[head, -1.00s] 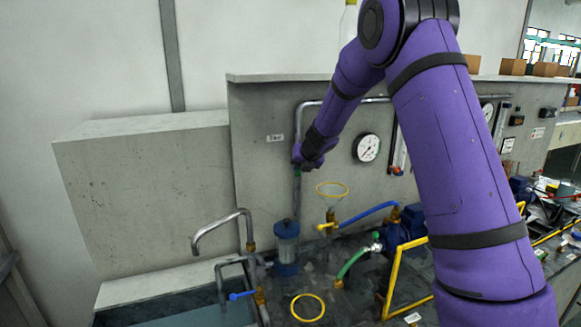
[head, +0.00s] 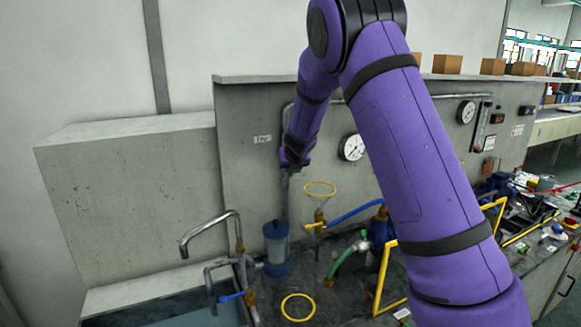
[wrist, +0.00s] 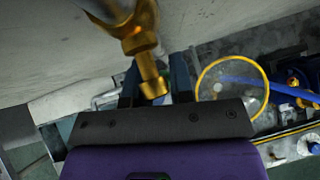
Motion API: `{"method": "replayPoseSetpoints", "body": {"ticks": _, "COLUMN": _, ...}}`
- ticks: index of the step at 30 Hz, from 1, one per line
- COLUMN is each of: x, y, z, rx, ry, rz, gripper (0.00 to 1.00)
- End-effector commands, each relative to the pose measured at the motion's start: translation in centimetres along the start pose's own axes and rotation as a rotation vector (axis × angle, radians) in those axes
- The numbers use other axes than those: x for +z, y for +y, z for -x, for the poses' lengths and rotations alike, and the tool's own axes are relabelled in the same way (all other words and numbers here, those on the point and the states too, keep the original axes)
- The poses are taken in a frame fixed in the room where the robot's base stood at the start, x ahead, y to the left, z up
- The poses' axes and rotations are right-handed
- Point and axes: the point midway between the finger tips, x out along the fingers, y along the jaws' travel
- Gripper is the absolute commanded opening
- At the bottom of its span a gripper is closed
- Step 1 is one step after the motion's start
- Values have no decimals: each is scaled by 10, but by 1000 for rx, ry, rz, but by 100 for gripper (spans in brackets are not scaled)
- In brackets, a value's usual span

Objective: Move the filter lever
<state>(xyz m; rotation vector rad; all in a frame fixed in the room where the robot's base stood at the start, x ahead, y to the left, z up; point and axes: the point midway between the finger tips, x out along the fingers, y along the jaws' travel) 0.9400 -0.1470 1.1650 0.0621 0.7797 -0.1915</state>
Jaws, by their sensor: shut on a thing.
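My gripper (head: 289,162) is at the upper end of a vertical grey pipe (head: 284,200) on the panel, above the clear filter housing with blue cap and base (head: 276,246). In the wrist view, a brass valve (wrist: 142,45) fills the space in front of my gripper (wrist: 155,80). Its brass stem reaches down between the two dark fingers. The jaws are shut on what I take to be the filter lever. The lever is hidden by the valve and my gripper, so its angle cannot be told.
A yellow ring on a funnel (head: 320,187) stands just right of my gripper. Another yellow ring (head: 298,307) lies lower down. A round gauge (head: 351,147) is on the panel to the right. A blue-handled tap (head: 232,297) and curved spout (head: 205,228) are at lower left.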

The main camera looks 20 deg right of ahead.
Motion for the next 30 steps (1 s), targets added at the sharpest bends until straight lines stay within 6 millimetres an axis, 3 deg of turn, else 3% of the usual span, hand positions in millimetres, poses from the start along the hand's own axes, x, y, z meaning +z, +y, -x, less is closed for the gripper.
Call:
{"method": "replayPoseSetpoints", "body": {"ticks": 3, "x": -3, "y": -1, "z": -1, "rx": -1, "ry": 5, "rz": 0, "gripper": 0}}
{"method": "replayPoseSetpoints", "body": {"ticks": 4, "x": -3, "y": -1, "z": -1, "rx": -1, "ry": 5, "rz": 0, "gripper": 24}}
{"method": "replayPoseSetpoints", "body": {"ticks": 6, "x": -3, "y": -1, "z": -1, "rx": -1, "ry": 5, "rz": 0, "gripper": 36}}
{"method": "replayPoseSetpoints", "body": {"ticks": 17, "x": -1, "y": 0, "z": 3, "rx": 0, "ry": 2, "rz": 1, "gripper": 36}}
{"method": "replayPoseSetpoints", "body": {"ticks": 30, "x": -1, "y": 1, "z": 53, "rx": 2, "ry": 2, "rz": 1, "gripper": 36}}
